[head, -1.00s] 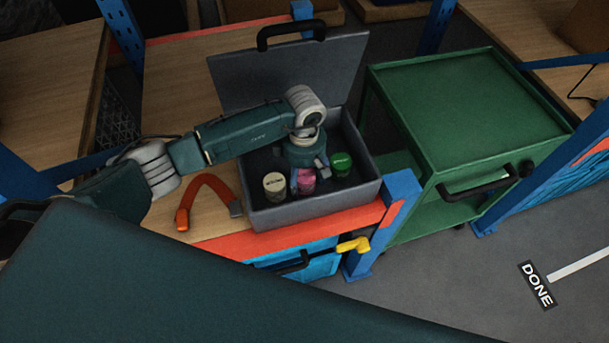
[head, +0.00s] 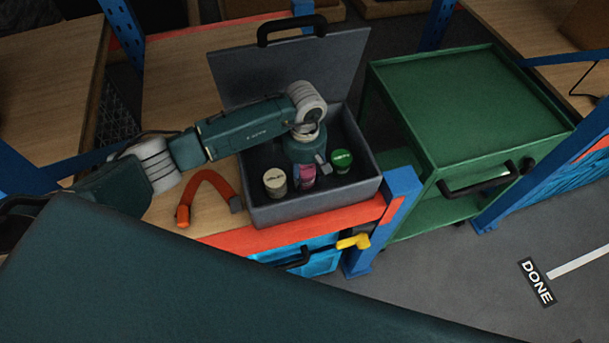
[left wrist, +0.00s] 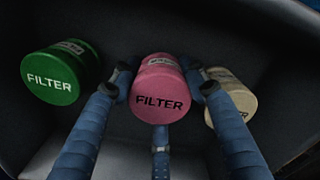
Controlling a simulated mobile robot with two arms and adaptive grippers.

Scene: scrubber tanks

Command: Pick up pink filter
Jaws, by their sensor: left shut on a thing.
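The pink filter (left wrist: 160,92) is in the middle of the left wrist view, lid with the word FILTER facing the camera. My left gripper (left wrist: 162,90) has its blue fingers closed around it, one on each side and one below. In the head view, the pink filter (head: 306,178) is inside the open grey case, partly hidden by my left gripper (head: 308,172), which reaches down from above. Whether the filter touches the case floor cannot be told. My right gripper is not in view.
A green filter (head: 342,160) and a cream filter (head: 275,181) stand close on either side in the grey case (head: 316,206). Its raised lid (head: 290,72) is behind my arm. A green cart (head: 470,100) stands right.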

